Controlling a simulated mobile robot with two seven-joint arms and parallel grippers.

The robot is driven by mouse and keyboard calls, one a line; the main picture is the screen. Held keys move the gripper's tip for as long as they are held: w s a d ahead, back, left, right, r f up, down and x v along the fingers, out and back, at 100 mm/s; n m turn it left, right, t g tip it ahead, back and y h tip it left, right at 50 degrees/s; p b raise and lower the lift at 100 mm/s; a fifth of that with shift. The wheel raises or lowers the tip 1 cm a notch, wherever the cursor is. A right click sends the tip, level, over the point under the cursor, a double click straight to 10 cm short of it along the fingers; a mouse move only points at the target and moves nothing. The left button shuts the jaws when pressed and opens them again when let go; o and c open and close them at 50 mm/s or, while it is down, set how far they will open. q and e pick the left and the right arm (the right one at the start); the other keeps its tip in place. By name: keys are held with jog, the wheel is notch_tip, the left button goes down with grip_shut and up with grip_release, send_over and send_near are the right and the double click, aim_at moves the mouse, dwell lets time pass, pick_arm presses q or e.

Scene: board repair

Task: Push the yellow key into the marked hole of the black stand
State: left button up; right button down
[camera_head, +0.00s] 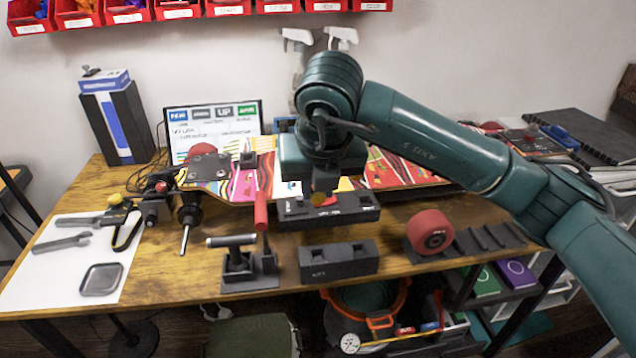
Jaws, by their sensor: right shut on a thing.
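My right gripper (322,190) points down over the middle of the table and is shut on the yellow key (318,199). Only a small dull yellow part of the key shows between the dark fingers. The black stand (355,211), a long block with a pale label on its front, lies right below the gripper. The fingers and key hide part of its top, so I cannot tell whether the key touches the stand or sits in the marked hole. My left gripper is not in view.
A second black block (338,262) with square holes lies nearer the front edge. A red-handled tool (261,212) and a black clamp-like fixture (238,262) stand left of it. A red wheel (430,232) is at right. A patterned skateboard deck (400,170) lies behind.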

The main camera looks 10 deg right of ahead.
jog(key=shift+f+b, duration=0.75)
jog(key=shift+f, duration=0.2)
jog(key=shift+f+b, duration=1.4)
jog(key=shift+f, duration=0.25)
jog(key=shift+f+b, duration=0.45)
jog(key=shift+b, duration=0.1)
jog(key=shift+f+b, duration=1.25)
jog(key=shift+f, duration=0.05)
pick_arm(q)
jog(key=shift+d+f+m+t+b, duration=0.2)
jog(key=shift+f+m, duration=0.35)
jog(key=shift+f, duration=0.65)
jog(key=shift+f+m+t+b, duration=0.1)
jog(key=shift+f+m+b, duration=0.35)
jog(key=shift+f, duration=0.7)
pick_arm(e)
jog(key=shift+f, duration=0.5)
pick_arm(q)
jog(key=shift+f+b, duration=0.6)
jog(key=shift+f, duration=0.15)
pick_arm(e)
jog(key=shift+f, duration=0.7)
